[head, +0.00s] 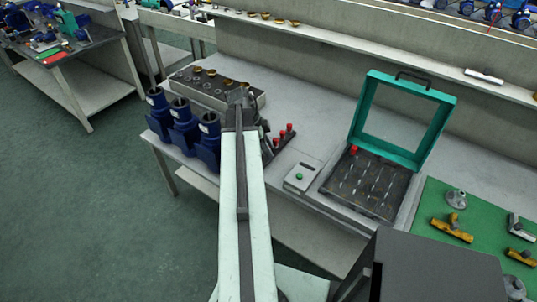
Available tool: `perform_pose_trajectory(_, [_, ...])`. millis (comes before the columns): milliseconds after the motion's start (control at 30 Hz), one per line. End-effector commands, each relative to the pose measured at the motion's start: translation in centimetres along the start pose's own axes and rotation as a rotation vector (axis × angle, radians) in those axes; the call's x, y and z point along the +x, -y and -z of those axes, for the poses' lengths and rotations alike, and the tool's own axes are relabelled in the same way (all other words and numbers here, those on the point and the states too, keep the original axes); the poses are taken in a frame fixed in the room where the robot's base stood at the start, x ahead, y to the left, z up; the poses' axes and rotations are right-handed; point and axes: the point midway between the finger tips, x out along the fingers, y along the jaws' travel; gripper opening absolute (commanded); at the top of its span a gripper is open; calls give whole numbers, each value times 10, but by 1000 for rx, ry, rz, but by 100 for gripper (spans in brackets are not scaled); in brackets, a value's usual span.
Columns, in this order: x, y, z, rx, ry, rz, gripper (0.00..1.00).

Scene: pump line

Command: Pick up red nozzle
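Several small red nozzles (283,133) stand in a dark sloping rack (281,144) on the grey bench, just right of my arm's far end. Another small red piece (353,149) sits at the back left corner of the open green case. My gripper (240,97) is at the far end of my pale arm, above the bench and left of the red nozzles. Its fingers are too small and dark to tell whether they are open or shut. My arm hides the left part of the rack.
Blue pump bodies (182,125) stand at the bench's left end. A grey block (213,91) with brass-coloured parts lies behind. A small white device (302,176) sits between the rack and the green-lidded case (371,188). A green mat (466,221) with brass fittings lies at right.

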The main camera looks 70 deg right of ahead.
Motion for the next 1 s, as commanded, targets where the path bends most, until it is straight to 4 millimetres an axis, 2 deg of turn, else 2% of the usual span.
perform_pose_trajectory(33, [-1, 0, 0, 0, 0, 0, 32])
perform_pose_trajectory(133, [-1, 0, 0, 0, 0, 0, 4])
perform_pose_trajectory(167, [-1, 0, 0, 0, 0, 0, 0])
perform_pose_trajectory(433, [-1, 0, 1, 1, 0, -1, 0])
perform_pose_trajectory(567, [-8, 0, 4, 1, 0, -1, 0])
perform_pose_trajectory(667, [-21, 0, 9, 1, 0, -1, 0])
perform_pose_trajectory(1000, [-86, 0, 36, 1, 0, -1, 0])
